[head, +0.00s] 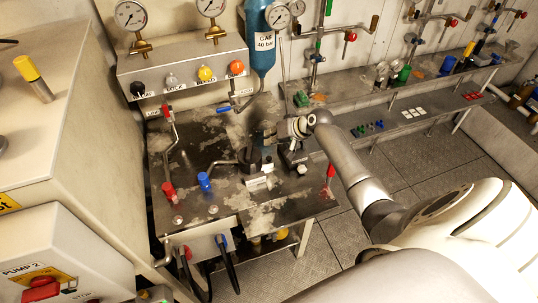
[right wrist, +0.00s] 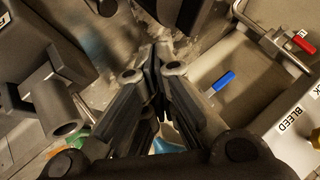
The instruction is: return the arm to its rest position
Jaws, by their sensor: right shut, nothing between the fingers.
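My right arm (head: 345,155) reaches in from the right over the metal workbench (head: 225,220). Its dark gripper (head: 268,135) is above the back of the bench, left of the white wrist, and hard to make out against the dark bench. In the right wrist view the two fingers of the right gripper (right wrist: 158,58) meet at their tips, with nothing between them. My left gripper is not in view.
Near the gripper are a blue gas cylinder (head: 261,45), a dark round fitting (head: 250,160) and a red-handled lever (head: 330,172). A gauge panel (head: 185,70) stands behind. A blue-handled valve (right wrist: 224,81) shows close by in the wrist view. Floor (head: 400,160) is free at right.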

